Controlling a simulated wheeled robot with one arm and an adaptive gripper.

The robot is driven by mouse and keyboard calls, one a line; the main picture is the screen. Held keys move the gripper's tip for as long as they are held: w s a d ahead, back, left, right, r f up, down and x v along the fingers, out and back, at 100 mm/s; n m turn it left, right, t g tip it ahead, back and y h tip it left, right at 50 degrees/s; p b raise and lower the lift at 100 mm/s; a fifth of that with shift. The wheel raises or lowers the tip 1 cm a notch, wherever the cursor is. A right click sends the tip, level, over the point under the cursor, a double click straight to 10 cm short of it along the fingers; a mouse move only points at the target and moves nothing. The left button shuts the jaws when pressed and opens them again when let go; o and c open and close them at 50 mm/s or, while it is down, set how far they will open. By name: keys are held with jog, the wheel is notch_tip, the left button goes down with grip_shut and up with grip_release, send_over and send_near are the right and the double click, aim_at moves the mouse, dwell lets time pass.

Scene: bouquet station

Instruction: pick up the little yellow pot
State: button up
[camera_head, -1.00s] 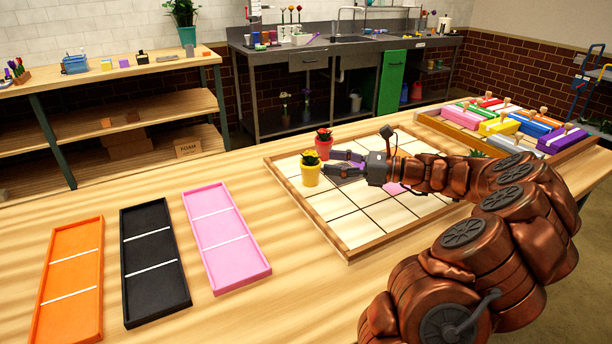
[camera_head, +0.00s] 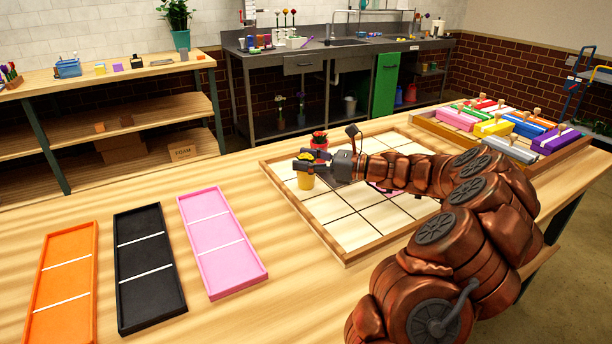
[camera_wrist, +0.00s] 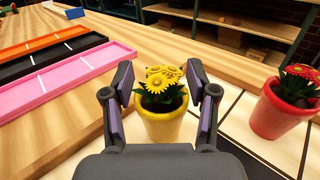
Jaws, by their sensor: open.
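The little yellow pot (camera_head: 306,181) stands upright at the left part of the tiled board (camera_head: 357,231). In the wrist view the yellow pot (camera_wrist: 159,124) holds yellow flowers and dark green leaves. My gripper (camera_wrist: 160,88) is open, with one finger on each side of the pot and its flowers. Gaps show between the fingers and the pot. In the head view my gripper (camera_head: 308,164) covers the pot's top and flowers. A red pot (camera_wrist: 280,108) with red flowers stands just right of the gripper in the wrist view; it also shows behind it in the head view (camera_head: 319,143).
Orange (camera_head: 62,285), black (camera_head: 148,265) and pink (camera_head: 222,240) trays lie on the table left of the board. A wooden crate (camera_head: 500,150) of coloured blocks stands at the back right. Bare table lies between the pink tray and the board.

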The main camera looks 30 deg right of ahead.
jog(key=shift+c, duration=0.4)
grip_shut()
